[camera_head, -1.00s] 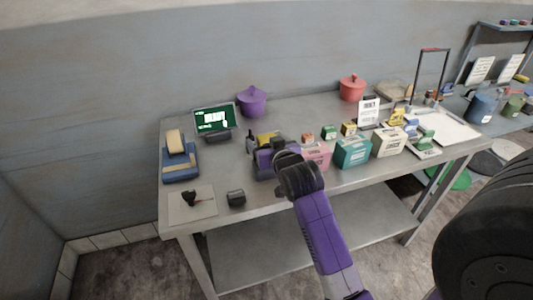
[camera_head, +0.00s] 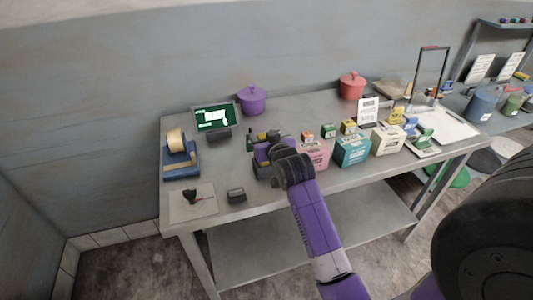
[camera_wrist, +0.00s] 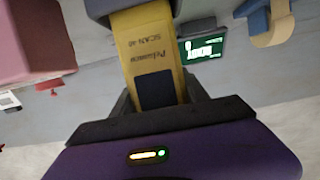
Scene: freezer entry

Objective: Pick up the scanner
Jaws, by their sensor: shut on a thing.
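The scanner (camera_wrist: 152,45) is a yellow body with dark print reading "SCAN-40" and a dark square patch near its lower end. It fills the middle of the wrist view, with its upper end cut off by the frame. My gripper (camera_wrist: 157,98) is shut on it, its dark fingers on either side of the yellow body. In the head view my gripper (camera_head: 259,146) is over the table's middle left, and the scanner (camera_head: 264,134) shows as a small yellow and dark shape beside it, partly hidden. I cannot tell how far it is above the table.
A green-lit screen (camera_head: 212,118), a purple pot (camera_head: 251,100) and a blue stand with a tan roll (camera_head: 181,161) are left and behind. Pink (camera_head: 316,154), teal (camera_head: 352,150) and cream (camera_head: 388,140) boxes stand right. A small dark box (camera_head: 236,195) sits near the front edge.

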